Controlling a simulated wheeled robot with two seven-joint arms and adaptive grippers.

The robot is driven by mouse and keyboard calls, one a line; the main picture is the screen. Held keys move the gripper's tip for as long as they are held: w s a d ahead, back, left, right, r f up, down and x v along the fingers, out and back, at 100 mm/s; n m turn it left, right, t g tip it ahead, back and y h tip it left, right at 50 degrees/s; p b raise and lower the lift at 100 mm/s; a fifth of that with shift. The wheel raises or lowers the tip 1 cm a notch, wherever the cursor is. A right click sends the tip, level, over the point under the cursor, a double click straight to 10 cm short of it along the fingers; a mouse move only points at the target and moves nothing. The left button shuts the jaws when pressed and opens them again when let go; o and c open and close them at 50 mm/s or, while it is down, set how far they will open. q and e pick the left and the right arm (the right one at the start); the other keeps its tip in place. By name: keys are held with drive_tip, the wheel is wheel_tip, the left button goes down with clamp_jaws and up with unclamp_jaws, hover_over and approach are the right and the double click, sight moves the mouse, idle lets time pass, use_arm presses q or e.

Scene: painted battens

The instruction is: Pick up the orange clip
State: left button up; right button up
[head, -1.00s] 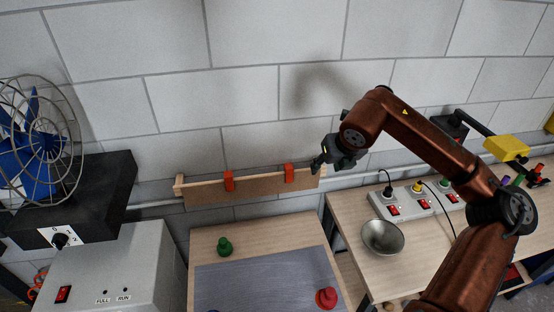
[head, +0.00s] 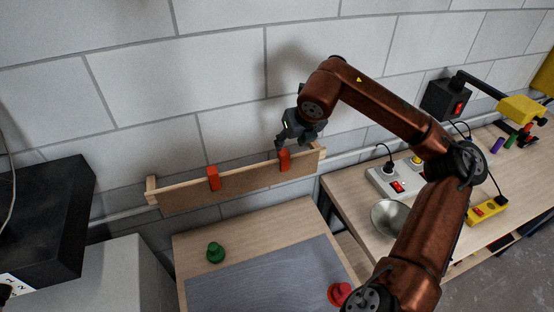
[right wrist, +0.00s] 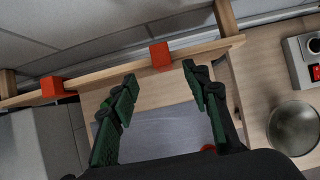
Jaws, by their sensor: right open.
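Two orange clips sit on the top edge of a wooden batten (head: 240,184) fixed at the wall. The left clip (head: 213,179) stands clear in the head view; it also shows in the right wrist view (right wrist: 52,87). The right clip (head: 284,160) is just below my right gripper (head: 293,143) in the head view. In the right wrist view the right clip (right wrist: 160,56) lies beyond the fingertips, between their lines. My right gripper (right wrist: 158,78) is open and empty, its green-padded fingers apart. My left gripper is not in view.
Below the batten is a wooden table with a grey mat (head: 265,275), a green knob-like piece (head: 215,252) and a red one (head: 340,293). At right, a bench holds a metal bowl (head: 389,217) and a power strip (head: 385,182). A black box (head: 50,220) stands at left.

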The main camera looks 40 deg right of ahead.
sight(284, 152)
drive_tip(key=x, duration=0.4)
drive_tip(key=shift+w+f, duration=0.2)
drive_tip(key=shift+f, duration=0.1)
drive_tip(key=x, duration=0.4)
drive_tip(key=shift+w+d+f, duration=0.25)
drive_tip(key=shift+w+d, duration=0.05)
drive_tip(key=c, duration=1)
drive_tip(key=shift+r, duration=0.15)
